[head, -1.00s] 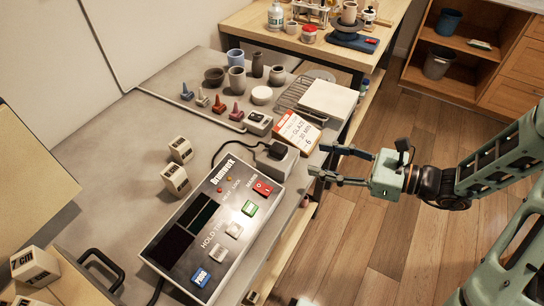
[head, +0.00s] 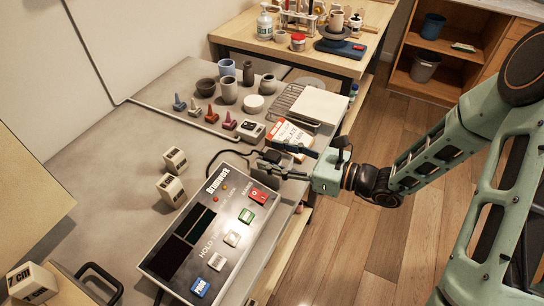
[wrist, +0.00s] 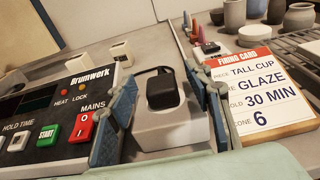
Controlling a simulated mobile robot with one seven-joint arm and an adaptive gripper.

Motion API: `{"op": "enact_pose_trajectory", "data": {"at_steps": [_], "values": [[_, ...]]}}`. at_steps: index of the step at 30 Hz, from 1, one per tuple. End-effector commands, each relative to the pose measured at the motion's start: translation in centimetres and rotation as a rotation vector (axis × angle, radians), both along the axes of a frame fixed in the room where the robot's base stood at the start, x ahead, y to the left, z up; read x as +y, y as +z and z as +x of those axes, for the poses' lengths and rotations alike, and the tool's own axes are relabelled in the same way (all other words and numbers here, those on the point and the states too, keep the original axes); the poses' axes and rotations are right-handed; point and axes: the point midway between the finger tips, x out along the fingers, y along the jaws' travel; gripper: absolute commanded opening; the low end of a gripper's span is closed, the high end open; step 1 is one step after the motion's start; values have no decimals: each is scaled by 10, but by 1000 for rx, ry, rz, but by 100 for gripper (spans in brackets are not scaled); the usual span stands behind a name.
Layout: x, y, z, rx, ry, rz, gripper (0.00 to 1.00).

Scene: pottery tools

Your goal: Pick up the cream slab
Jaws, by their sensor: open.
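The cream slab (head: 320,105) is a flat, pale square. It lies on a wire rack (head: 284,101) near the right edge of the grey worktop in the head view. In the wrist view only a pale corner, likely the slab's, shows at the right edge. My gripper (head: 266,157) is open, with its fingers pointing left over the worktop, nearer the camera than the slab and apart from it. In the wrist view the blue fingers (wrist: 160,80) stand on either side of a pale box with a black plug (wrist: 162,92). Nothing is held.
A firing card (head: 291,134) stands between my gripper and the slab. A control box (head: 208,228) lies left of my gripper. Beyond are cups (head: 229,90), small coloured cones (head: 211,115) and a white round lid (head: 253,103). The worktop's left middle is mostly clear.

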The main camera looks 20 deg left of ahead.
Motion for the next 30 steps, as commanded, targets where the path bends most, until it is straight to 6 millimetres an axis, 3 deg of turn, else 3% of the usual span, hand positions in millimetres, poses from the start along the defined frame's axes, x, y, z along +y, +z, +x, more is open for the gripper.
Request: {"op": "enact_pose_trajectory", "data": {"at_steps": [10, 22, 30], "values": [[9, -2, 1, 0, 0, 0, 45], [9, -1, 1, 0, 0, 0, 1], [8, 0, 1, 0, 0, 0, 0]]}}
